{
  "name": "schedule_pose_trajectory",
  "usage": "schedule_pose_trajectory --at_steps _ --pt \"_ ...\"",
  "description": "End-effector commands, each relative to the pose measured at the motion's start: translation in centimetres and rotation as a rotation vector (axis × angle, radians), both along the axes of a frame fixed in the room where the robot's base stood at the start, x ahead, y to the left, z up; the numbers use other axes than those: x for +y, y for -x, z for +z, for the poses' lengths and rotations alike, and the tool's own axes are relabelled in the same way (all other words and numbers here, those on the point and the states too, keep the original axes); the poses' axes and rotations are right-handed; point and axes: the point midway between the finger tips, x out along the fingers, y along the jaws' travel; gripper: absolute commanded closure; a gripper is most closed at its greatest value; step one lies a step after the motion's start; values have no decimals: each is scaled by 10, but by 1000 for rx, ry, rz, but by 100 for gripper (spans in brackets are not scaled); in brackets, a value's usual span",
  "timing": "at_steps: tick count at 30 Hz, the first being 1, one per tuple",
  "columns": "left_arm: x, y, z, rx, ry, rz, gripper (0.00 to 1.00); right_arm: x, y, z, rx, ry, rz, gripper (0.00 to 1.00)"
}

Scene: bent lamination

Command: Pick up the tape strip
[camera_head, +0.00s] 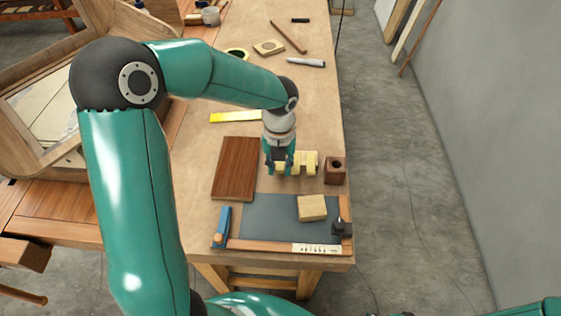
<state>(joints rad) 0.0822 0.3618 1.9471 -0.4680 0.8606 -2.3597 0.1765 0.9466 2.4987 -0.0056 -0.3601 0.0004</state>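My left gripper (279,164) points down over the workbench, at the left end of a pale yellow piece (307,161) with several tab-like parts. This piece may be the tape strip, but it is too small to be sure. The gripper partly hides its left end; I cannot tell whether the fingers touch it or how far apart they are. My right gripper is out of view.
A brown board (234,168) lies left of the gripper, and a dark wooden block (335,171) stands right. In front are a grey mat (270,215), a light wood block (312,208) and a blue tool (221,228).

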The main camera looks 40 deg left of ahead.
Motion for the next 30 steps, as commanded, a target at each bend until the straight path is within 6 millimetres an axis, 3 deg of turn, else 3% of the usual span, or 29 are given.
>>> schedule_pose_trajectory --at_steps 8,12,23,30 --pt "0 0 -5 -2 1 1 71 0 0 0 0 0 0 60" --pt "0 0 -5 -1 0 1 88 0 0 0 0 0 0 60" --pt "0 0 -4 -3 1 1 89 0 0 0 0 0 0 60" --pt "0 -1 7 -4 0 1 89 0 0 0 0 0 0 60"
